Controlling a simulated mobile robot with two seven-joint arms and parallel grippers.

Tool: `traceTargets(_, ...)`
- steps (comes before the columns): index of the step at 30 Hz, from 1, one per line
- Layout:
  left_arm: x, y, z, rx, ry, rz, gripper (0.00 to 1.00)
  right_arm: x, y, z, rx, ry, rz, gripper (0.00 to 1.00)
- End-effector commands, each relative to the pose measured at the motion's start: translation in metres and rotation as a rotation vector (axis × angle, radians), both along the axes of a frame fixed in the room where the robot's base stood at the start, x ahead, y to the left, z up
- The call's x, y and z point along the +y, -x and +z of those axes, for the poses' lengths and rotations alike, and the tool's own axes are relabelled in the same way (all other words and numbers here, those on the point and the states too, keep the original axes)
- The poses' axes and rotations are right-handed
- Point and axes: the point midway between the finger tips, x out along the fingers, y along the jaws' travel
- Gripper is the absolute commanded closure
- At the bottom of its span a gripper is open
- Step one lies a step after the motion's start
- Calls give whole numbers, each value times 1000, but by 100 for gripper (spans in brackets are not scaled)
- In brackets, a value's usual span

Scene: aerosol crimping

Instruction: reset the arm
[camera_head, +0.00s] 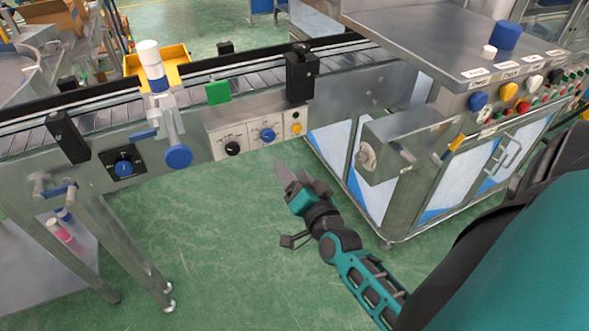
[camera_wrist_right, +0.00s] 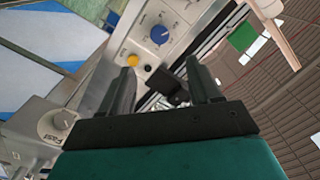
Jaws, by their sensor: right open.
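My right gripper (camera_head: 285,176) hangs in front of the conveyor, over the green floor, between the conveyor and the metal cabinet. In the right wrist view its two dark fingers (camera_wrist_right: 163,92) stand apart with nothing between them. Beyond them shows the conveyor's control panel with a blue knob (camera_wrist_right: 159,34) and a yellow button (camera_wrist_right: 133,60). The gripper touches nothing that I can see. My left gripper does not show in either view.
The conveyor's control panel (camera_head: 240,138) is up and left of the gripper. A metal cabinet (camera_head: 410,65) with buttons stands at the right, with a projecting box (camera_head: 405,135). A yellow bin (camera_head: 175,57) sits behind the conveyor. Open green floor (camera_head: 220,250) lies below.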

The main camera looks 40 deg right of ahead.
Motion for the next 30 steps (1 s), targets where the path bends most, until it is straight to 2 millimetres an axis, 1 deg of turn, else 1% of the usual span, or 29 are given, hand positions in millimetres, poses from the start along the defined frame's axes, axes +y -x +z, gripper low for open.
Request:
traceTargets(11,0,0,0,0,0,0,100,0,0,0,0,0,0,37)
traceTargets(14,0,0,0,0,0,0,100,9,2,-5,31,33,32,37)
traceTargets(17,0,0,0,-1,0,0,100,40,15,-24,142,156,146,37)
traceTargets(18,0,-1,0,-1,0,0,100,56,24,-35,204,227,211,37)
traceTargets(20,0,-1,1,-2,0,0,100,80,42,-53,300,343,311,37)
traceTargets(21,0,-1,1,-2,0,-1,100,95,56,-64,360,417,374,37)
traceTargets(24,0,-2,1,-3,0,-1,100,122,88,-88,483,581,510,37)
traceTargets(27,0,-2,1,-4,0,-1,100,137,113,-102,563,695,597,37)
traceTargets(30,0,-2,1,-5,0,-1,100,142,123,-107,592,742,630,37)
